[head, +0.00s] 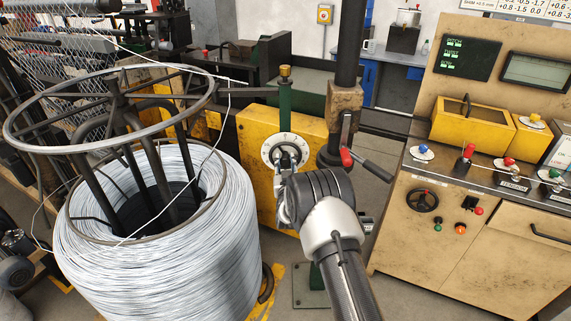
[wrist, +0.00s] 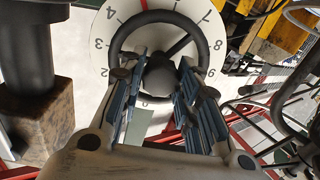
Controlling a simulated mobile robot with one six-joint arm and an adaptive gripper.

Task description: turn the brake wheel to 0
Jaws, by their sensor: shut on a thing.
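The brake wheel (wrist: 209,45) is a black ring with a round dark knob (wrist: 160,76) between my fingers. It sits before a white dial (wrist: 100,58) with numbers around its edge. In the wrist view the 0 is at the bottom, 2, 3 and 4 are on the left and 7 and 9 on the right. One dark spoke slants up and right. My gripper (wrist: 160,92) is shut on the wheel, a finger on each side of the knob.
A large wire coil (head: 160,250) with a metal ring frame (head: 30,146) stands close on the left. A dark post with a red-knobbed lever (head: 347,157) is just right of the dial. A tan control console (head: 420,240) stands farther right.

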